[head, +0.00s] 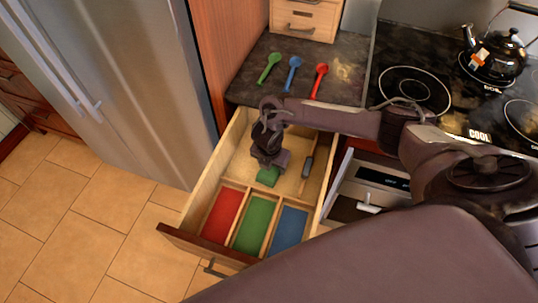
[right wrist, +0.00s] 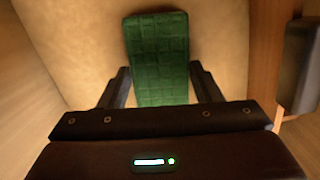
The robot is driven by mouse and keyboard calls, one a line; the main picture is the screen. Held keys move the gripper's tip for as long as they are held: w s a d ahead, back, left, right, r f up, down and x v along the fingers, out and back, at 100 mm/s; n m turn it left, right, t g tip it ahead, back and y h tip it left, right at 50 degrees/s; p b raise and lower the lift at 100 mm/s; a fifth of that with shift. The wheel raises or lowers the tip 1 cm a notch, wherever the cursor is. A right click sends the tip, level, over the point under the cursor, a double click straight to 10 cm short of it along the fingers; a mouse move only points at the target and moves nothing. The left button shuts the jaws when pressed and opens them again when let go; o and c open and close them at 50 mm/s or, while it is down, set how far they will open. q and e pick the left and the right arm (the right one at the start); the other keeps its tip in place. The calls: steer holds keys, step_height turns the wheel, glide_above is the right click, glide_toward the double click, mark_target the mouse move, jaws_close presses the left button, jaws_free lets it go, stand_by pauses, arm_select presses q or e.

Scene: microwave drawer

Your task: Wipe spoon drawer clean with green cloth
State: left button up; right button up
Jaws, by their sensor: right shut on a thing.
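The wooden drawer (head: 200,172) is pulled open. Its front holds three compartments lined red (head: 222,215), green (head: 254,224) and blue (head: 288,230); behind them is a larger bare wooden section. My right gripper (head: 268,163) points down into this rear section, shut on the green cloth (head: 268,177). In the right wrist view the cloth (right wrist: 158,60) extends from between the fingers (right wrist: 160,92) over the pale drawer bottom. Whether it presses on the bottom is hard to tell. Green (head: 269,67), blue (head: 292,73) and red (head: 319,80) spoons lie on the counter. My left gripper is out of view.
A dark-handled utensil (head: 307,167) lies in the narrow section at the drawer's right. A steel fridge (head: 130,80) stands left, a microwave drawer (head: 375,180) right. A black kettle (head: 492,55) sits on the stove. The floor at left is clear.

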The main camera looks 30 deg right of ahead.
steer(key=shift+s+d+f, duration=0.1)
steer(key=shift+s+d, duration=0.5)
steer(key=shift+s, duration=0.2)
steer(key=shift+w+a+r, duration=0.2)
steer(key=shift+w+a, duration=1.35)
steer(key=shift+w, duration=0.25)
steer(key=shift+w+a+f+b, duration=0.15)
steer(key=shift+w+a+b, duration=0.3)
steer(key=shift+b, duration=0.25)
steer(key=shift+w+a+b, duration=0.5)
steer(key=shift+w+a, duration=0.5)
steer(key=shift+w, duration=0.2)
steer(key=shift+d, duration=0.1)
